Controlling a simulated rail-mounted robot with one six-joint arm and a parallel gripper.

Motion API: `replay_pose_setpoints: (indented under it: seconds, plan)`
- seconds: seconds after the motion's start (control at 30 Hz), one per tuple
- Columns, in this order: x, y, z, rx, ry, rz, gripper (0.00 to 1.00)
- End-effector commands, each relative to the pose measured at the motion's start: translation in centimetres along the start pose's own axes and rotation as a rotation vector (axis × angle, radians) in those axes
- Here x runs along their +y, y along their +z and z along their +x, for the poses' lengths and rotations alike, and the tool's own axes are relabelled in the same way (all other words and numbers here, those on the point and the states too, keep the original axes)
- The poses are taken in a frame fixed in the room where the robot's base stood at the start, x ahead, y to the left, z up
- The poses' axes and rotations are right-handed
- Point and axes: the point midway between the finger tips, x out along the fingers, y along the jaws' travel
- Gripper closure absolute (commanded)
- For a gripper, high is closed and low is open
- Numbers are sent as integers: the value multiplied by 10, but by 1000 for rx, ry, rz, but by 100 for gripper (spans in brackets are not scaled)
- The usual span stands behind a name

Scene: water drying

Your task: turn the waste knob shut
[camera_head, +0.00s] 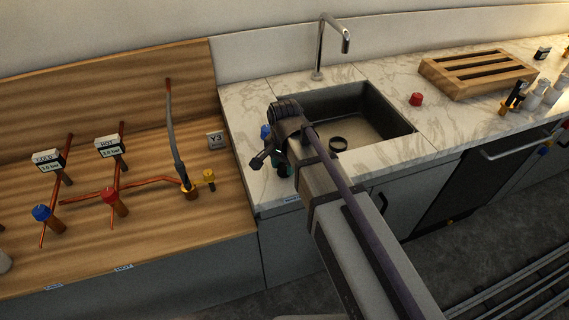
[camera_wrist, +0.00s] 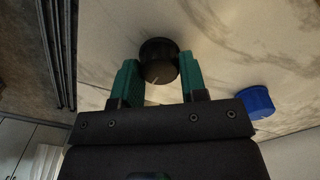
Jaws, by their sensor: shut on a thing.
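The waste knob is a round black knob with a pale line on its top. In the wrist view the knob (camera_wrist: 158,62) sits between the two teal fingers of my gripper (camera_wrist: 160,76), one finger against each side. My gripper is shut on it. In the head view my gripper (camera_head: 282,160) is over the counter just left of the sink, and my arm largely hides it. I cannot make out the knob in the head view.
A blue cap (camera_wrist: 256,102) lies right of my gripper on the marble counter. The faucet (camera_head: 320,45) stands behind. A red cap (camera_head: 416,99) and wooden rack (camera_head: 478,75) are right; copper pipes (camera_head: 120,178) are left.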

Motion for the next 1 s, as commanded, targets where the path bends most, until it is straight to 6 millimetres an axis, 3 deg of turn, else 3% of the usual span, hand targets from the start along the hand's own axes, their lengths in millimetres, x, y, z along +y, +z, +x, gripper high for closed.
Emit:
replay_pose_setpoints:
  seconds: [0.47,1.0]
  plan:
    - [0,0,0,0,0,-129,84]
    - [-1,0,0,0,0,-608,84]
